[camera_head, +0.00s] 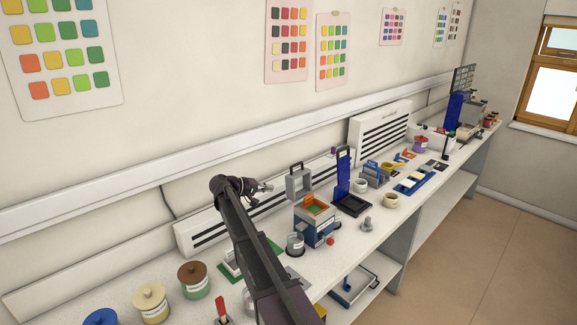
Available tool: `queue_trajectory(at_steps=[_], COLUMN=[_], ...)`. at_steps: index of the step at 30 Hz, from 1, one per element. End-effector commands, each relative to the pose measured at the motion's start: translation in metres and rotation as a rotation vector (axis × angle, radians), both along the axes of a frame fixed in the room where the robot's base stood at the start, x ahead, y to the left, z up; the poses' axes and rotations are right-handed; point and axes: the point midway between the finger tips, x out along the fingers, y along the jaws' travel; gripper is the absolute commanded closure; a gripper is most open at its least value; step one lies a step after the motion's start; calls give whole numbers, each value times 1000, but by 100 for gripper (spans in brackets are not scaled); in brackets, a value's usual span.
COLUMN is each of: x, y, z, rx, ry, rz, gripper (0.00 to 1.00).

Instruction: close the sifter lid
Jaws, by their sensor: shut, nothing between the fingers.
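A small blue and grey box (316,233) with an orange rim stands on the bench near the middle of the view, and I take it for the sifter. A grey lid (299,182) with a dark handle on top stands upright at its back, so the box is open and green shows inside. My gripper (267,187) is shut and empty. It shows just left of the lid, at about the height of the lid's middle, with a small gap between them in the picture. How far apart they are in depth I cannot tell.
A blue upright panel with a black tray (352,206) stands to the right. Lidded jars (194,280) line the near left. A white vented panel (380,124) stands behind.

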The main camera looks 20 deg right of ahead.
Motion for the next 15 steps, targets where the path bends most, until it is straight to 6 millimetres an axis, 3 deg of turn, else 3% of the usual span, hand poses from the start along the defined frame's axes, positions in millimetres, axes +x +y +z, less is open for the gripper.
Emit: queue_trajectory(at_steps=[1, 6, 10, 15], x=[27, 70, 86, 91], y=[0, 0, 2, 2], z=[9, 38, 50, 55], rx=[-58, -221, -290, -318], ry=[-6, -21, -28, -31], rz=[4, 13, 17, 20], gripper=[100, 100, 100, 100])
